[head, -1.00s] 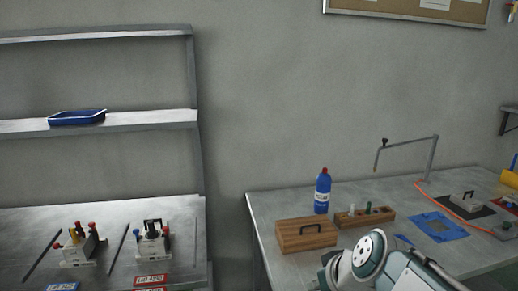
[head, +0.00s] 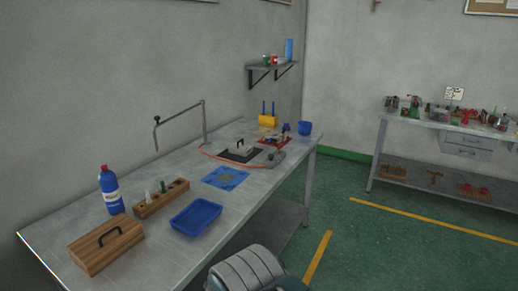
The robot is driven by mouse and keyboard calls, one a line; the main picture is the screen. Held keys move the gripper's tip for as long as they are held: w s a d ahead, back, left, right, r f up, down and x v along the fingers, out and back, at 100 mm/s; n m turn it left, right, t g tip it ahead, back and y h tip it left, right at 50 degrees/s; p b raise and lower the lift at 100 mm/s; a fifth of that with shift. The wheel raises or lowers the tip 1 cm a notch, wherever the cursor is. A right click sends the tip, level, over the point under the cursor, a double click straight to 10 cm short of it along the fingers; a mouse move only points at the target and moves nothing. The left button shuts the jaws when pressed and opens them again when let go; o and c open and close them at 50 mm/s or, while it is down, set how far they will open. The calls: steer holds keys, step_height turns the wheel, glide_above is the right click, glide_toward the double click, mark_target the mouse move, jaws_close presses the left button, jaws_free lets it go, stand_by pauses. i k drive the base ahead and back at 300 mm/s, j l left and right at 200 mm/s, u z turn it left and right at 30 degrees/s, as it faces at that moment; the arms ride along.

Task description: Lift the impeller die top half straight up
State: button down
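A grey block with a dark handle (head: 240,148) sits on a black mat (head: 229,157) on the workbench (head: 150,226). It looks like the impeller die, but its top and bottom halves cannot be told apart at this distance. My gripper is not in view. Only a grey rounded part of my own body shows at the bottom edge, well apart from the block.
A blue tray (head: 195,217), wooden box (head: 106,244), wooden rack (head: 161,198), blue bottle (head: 110,190) and blue mat (head: 239,183) occupy the near bench. Green floor (head: 345,235) lies open to the right.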

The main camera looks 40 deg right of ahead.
mark_target(237, 148)
steer(key=z, duration=1)
steer(key=i+l+u, duration=0.1)
steer(key=u, duration=0.25)
steer(key=i+l+u, duration=0.15)
steer(key=u, duration=0.2)
steer(key=i+l+u, duration=0.1)
steer(key=u, duration=0.3)
steer(key=i+l+u, duration=0.15)
steer(key=l, duration=0.35)
steer(key=i+l+u, duration=0.15)
steer(key=l, duration=0.35)
steer(key=i+l+u, duration=0.15)
steer(key=l, duration=0.35)
steer(key=l+u, duration=0.15)
steer(key=l, duration=0.35)
steer(key=i+l, duration=0.1)
steer(key=l, duration=0.5)
steer(key=i+l, duration=0.1)
steer(key=l, duration=0.55)
steer(key=i+l, duration=0.15)
steer(key=l, duration=0.45)
steer(key=i+l, duration=0.1)
steer(key=l, duration=0.55)
steer(key=u, duration=0.05)
